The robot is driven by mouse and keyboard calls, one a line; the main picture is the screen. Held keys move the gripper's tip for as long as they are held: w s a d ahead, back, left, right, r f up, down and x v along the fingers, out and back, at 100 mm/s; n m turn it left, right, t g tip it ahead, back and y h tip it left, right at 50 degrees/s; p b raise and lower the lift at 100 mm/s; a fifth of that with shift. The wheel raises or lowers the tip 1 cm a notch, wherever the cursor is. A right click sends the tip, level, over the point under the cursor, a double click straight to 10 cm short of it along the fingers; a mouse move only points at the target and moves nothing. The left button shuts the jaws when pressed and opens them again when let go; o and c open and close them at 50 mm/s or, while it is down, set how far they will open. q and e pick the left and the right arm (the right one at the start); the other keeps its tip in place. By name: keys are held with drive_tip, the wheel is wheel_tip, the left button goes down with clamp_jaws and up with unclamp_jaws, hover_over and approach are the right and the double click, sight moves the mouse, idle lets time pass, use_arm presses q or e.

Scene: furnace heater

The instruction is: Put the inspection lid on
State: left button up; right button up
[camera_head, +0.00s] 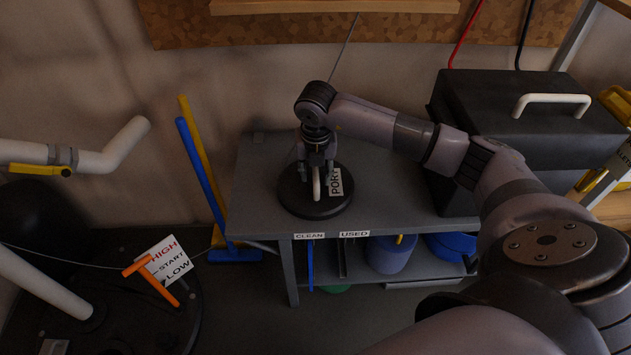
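The inspection lid (293,198), a black round disc with a white handle (316,187) and a "PORT" label (336,182), lies flat on the grey table (262,165). My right gripper (316,174) points down over the lid's middle. Its fingers stand apart, one on each side of the white handle, and appear open. The gripper hides part of the handle and the lid's back. My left gripper is not in view. No opening that fits the lid shows clearly.
A black box (470,110) with a white handle stands at the table's right. A blue pole (200,175) and a yellow one lean at its left. White pipes (105,155) and a "HIGH START LOW" sign (163,262) with an orange lever (150,278) are at left.

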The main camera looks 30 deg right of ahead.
clamp_jaws()
idle(0.6)
